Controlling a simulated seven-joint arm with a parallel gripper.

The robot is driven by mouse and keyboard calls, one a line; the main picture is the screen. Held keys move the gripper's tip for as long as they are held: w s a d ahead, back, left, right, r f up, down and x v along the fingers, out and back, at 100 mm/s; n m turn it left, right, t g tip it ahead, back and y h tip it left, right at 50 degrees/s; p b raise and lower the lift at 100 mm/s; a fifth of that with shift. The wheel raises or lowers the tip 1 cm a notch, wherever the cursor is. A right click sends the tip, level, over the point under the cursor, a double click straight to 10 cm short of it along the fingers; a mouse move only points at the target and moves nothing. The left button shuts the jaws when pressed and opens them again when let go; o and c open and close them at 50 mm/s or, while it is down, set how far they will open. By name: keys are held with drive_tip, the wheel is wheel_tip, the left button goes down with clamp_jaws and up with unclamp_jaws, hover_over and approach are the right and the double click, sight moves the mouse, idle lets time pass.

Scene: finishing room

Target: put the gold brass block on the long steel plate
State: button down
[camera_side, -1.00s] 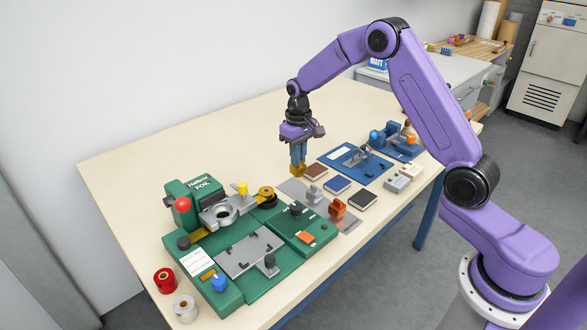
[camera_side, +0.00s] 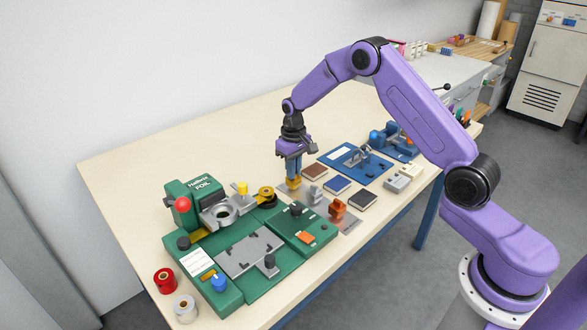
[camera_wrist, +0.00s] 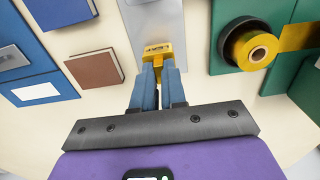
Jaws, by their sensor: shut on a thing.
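My gripper (camera_side: 293,178) is shut on the gold brass block (camera_side: 293,185), which hangs below the blue fingers. The long steel plate (camera_side: 349,226) is a grey strip between the green machine and the row of small books. The block is low at the plate's far end. In the wrist view the block (camera_wrist: 160,49), with lettering on it, overlaps the near end of the plate (camera_wrist: 150,22). I cannot tell whether it touches the plate. The fingers hide part of the block.
The green foil machine (camera_side: 215,235) is on the left. Brown (camera_side: 314,171), blue and black books lie on the right, near a blue mat (camera_side: 340,156). The table behind is clear.

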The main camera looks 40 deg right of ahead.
drive_tip(key=c, duration=1.2)
unclamp_jaws()
wheel_tip(320, 180, up, 12)
drive_tip(key=shift+a+r, duration=0.1)
drive_tip(key=shift+r, duration=0.05)
drive_tip(key=s+a+r+n, duration=0.25)
drive_tip(key=s+a, duration=0.35)
drive_tip(key=s, duration=0.3)
drive_tip(key=s+a+r+n, duration=0.25)
drive_tip(key=s+a, duration=0.35)
drive_tip(key=s, duration=0.3)
drive_tip(key=s+d+n, duration=0.1)
drive_tip(key=s+n, duration=0.1)
drive_tip(key=s, duration=0.6)
drive_tip(key=s+d+f+n, duration=0.1)
drive_tip(key=s+n, duration=0.2)
drive_tip(key=s, duration=0.4)
drive_tip(key=s+d+n, duration=0.1)
drive_tip(key=s+n, duration=0.1)
drive_tip(key=s, duration=0.6)
drive_tip(key=shift+s+d+f+n, duration=0.2)
drive_tip(key=shift+s+f+n, duration=0.1)
drive_tip(key=shift+s, duration=0.05)
